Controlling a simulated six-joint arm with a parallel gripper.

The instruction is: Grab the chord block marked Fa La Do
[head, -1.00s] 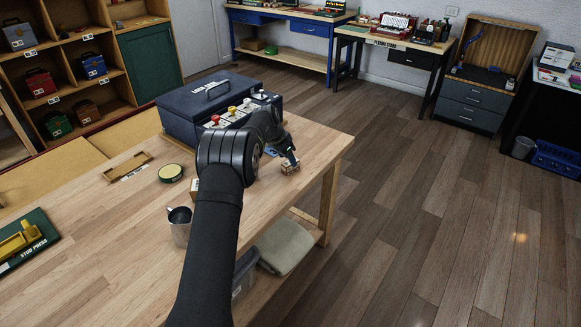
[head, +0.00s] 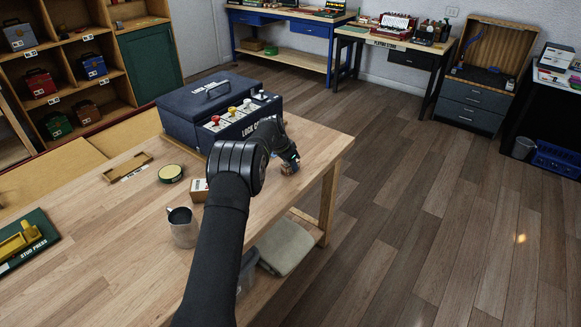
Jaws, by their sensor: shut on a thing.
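My gripper (head: 290,164) is at the right part of the wooden workbench, pointing down. It is shut on a small light-brown wooden block (head: 288,170), near the bench's right edge. I cannot read any marking on this block, and the gripper hides much of it. I cannot tell whether the block rests on the bench or is just above it.
A dark blue case (head: 190,112) with several coloured knobs stands behind my gripper. A metal cup (head: 184,230), a round green tin (head: 171,173), a wooden tray (head: 127,167) and a green stud press (head: 28,240) are on the bench. Its middle front is clear.

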